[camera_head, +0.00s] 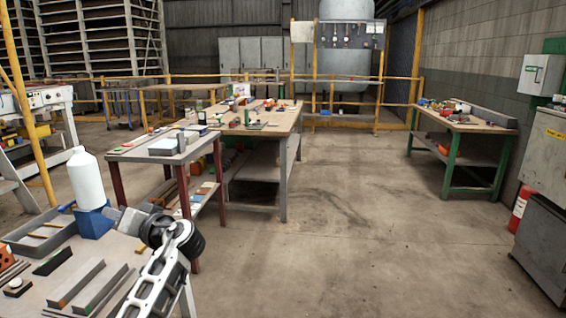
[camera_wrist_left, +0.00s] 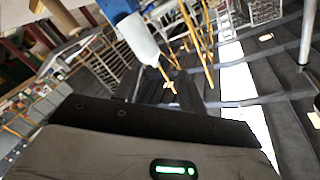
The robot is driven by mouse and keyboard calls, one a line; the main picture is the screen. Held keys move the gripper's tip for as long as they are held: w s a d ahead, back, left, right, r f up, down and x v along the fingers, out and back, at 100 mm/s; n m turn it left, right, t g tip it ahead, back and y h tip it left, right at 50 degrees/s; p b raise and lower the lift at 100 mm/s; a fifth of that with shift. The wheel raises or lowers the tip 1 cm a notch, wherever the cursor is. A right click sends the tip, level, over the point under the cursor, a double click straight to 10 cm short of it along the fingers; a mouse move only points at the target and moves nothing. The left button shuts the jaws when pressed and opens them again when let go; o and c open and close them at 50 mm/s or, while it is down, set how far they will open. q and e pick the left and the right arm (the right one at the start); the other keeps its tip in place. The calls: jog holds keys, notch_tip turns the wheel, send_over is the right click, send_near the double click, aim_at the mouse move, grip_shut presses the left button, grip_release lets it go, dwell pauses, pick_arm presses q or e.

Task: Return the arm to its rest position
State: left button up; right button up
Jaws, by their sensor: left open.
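My left arm reaches in from the bottom of the head view, and its left gripper (camera_head: 116,215) points left over the near workbench (camera_head: 120,256). It is open, with nothing seen between its fingers. It is close to a blue block (camera_head: 94,222) with a white bottle (camera_head: 87,178) upright above it; I cannot tell whether it touches the block. In the tilted left wrist view, the bottle (camera_wrist_left: 139,38) and blue block (camera_wrist_left: 116,8) show beyond the gripper's dark edge. A reddish hollow brick (camera_head: 10,272) lies at the bench's left edge. My right gripper is out of view.
A grey tray (camera_head: 40,236) and grey metal bars (camera_head: 75,284) lie on the near bench. Another cluttered table (camera_head: 282,122) stands beyond it, and a green-legged table (camera_head: 470,125) stands at right. The concrete floor (camera_head: 350,225) in the middle is clear.

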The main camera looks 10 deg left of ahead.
pick_arm(q)
jog(key=s+d+f+m+t+h, duration=0.4)
jog(key=d+f, duration=0.3)
jog(key=f, duration=0.4)
jog(key=s+d+f+m+t+h, duration=0.15)
jog(key=d+f+m+h, duration=0.25)
jog(key=d+f+h, duration=0.5)
jog(key=s+d+f+h, duration=0.2)
jog(key=s+d+h, duration=0.1)
jog(key=s+d, duration=0.5)
jog(key=s+d+f+h, duration=0.3)
jog(key=s+d+h, duration=0.1)
jog(key=s+d, duration=0.4)
jog(key=shift+s+f+m, duration=0.3)
jog(key=shift+s, duration=0.95)
